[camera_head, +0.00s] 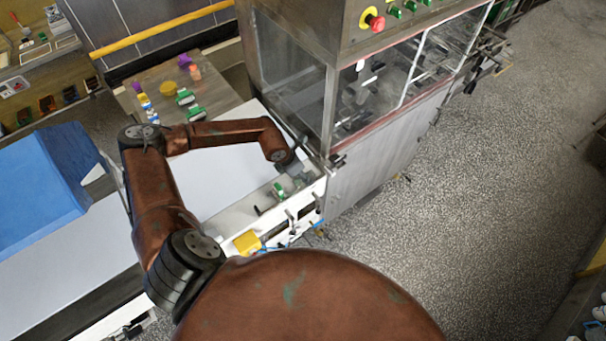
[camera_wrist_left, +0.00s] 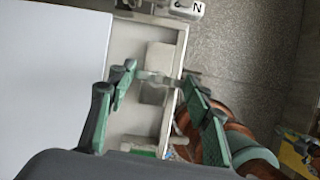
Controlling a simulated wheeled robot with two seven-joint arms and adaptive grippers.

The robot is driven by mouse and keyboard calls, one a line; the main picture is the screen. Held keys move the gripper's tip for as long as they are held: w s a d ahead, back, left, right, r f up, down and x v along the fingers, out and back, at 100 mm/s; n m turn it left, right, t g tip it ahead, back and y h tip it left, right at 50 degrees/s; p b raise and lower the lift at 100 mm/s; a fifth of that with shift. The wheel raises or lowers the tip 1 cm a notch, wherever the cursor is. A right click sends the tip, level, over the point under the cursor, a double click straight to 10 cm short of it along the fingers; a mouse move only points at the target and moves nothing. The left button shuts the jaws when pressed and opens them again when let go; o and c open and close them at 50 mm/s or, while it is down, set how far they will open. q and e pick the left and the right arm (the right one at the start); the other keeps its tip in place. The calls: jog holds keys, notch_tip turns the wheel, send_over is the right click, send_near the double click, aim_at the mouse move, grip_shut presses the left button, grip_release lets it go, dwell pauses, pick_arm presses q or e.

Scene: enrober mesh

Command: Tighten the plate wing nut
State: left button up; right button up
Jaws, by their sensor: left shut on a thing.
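My left gripper (camera_head: 297,174) is at the near front corner of the glass-sided machine, over the white conveyor rail. In the left wrist view my left gripper (camera_wrist_left: 160,78) has its green-padded fingers apart, one on each side of a small grey wing nut (camera_wrist_left: 155,77), and is shut on it. The nut sits over a pale metal plate (camera_wrist_left: 160,56) on the rail. Its far details are blurred, so its seating on the plate cannot be told. In the head view the nut is hidden by the gripper. My right gripper is not in view.
The machine (camera_head: 335,85) with glass sides and a red stop button (camera_head: 376,22) stands right beside the gripper. A white belt (camera_head: 225,175) lies to the left. A yellow block (camera_head: 247,242) is on the near rail. Speckled floor (camera_head: 450,210) is clear at right.

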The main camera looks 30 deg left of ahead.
pick_arm(q)
jog(key=shift+a+f+m+b, duration=0.1)
jog(key=shift+f+m+b, duration=0.1)
jog(key=shift+m+b, duration=0.4)
jog(key=shift+o, duration=0.2)
jog(key=m+g+h+b, duration=0.1)
jog(key=m+b, duration=0.2)
jog(key=b, duration=0.1)
jog(key=m+g+b, duration=0.1)
jog(key=m+b, duration=0.3)
jog(key=b, duration=0.1)
jog(key=m+g+h+b, duration=0.1)
jog(key=m+g+b, duration=0.1)
jog(key=m+b, duration=0.2)
jog(key=shift+w+a+h+b, duration=0.1)
jog(key=shift+w+h+b, duration=0.2)
jog(key=shift+w+b, duration=0.05)
jog(key=shift+r+m+g+b, duration=0.1)
jog(key=shift+m+g+b, duration=0.4)
jog(key=shift+m+b, duration=0.85)
jog(key=shift+c, duration=0.2)
jog(key=shift+m, duration=0.25)
jog(key=shift+m+g+b, duration=0.3)
jog(key=shift+m+b, duration=0.4)
jog(key=o, duration=1.2)
jog(key=shift+c, duration=0.2)
jog(key=shift+r, duration=0.15)
jog(key=v, duration=1.1)
jog(key=shift+r, duration=0.45)
